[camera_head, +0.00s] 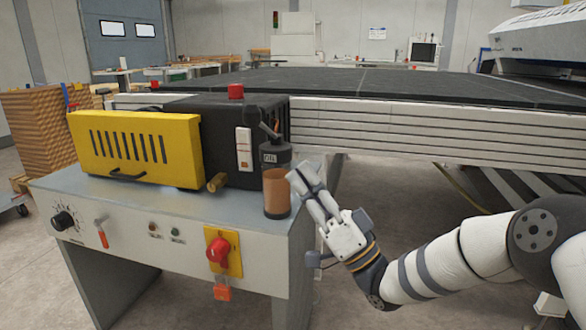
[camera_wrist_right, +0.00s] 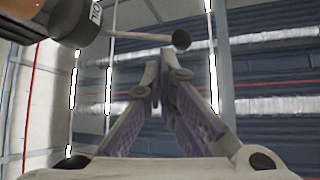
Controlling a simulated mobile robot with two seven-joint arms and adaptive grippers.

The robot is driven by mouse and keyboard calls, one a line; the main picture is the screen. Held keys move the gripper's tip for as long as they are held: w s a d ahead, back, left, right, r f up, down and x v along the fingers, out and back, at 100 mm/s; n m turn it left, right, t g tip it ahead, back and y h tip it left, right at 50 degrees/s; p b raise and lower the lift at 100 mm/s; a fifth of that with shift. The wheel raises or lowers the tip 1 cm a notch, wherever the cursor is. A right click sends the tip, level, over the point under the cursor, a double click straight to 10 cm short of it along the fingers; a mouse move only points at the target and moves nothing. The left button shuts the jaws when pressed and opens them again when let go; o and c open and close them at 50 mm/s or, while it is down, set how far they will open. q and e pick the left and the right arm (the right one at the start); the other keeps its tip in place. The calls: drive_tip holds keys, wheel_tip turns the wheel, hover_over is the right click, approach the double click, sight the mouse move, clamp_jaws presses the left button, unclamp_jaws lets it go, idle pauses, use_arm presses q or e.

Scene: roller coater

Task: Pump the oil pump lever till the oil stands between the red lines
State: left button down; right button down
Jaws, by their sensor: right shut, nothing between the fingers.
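The oil pump (camera_head: 276,192) stands at the right end of the grey cabinet, with an amber lower body and a dark top marked OIL. A short dark piece (camera_head: 269,131) slants up from its top. In the right wrist view the lever (camera_wrist_right: 140,36) is a thin rod with a black ball knob, reaching out from near the pump's dark top (camera_wrist_right: 75,20). My right gripper (camera_head: 298,176) is shut and empty just right of the pump; its fingertips (camera_wrist_right: 158,80) appear below the knob, apart from it. I cannot make out the red lines. My left gripper is out of view.
The grey cabinet (camera_head: 160,222) carries a yellow vented cover (camera_head: 135,150), a black housing (camera_head: 225,125) and a red switch (camera_head: 218,250) on its front. The dark-topped conveyor (camera_head: 400,90) runs behind. Open floor lies right of the cabinet.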

drive_tip(key=v, duration=0.3)
drive_tip(key=w+v, duration=0.1)
drive_tip(key=v, duration=0.1)
drive_tip(key=shift+s+d+f+b, duration=0.1)
drive_tip(key=shift+d+f+b, duration=0.2)
drive_tip(key=shift+f, duration=0.2)
idle(0.8)
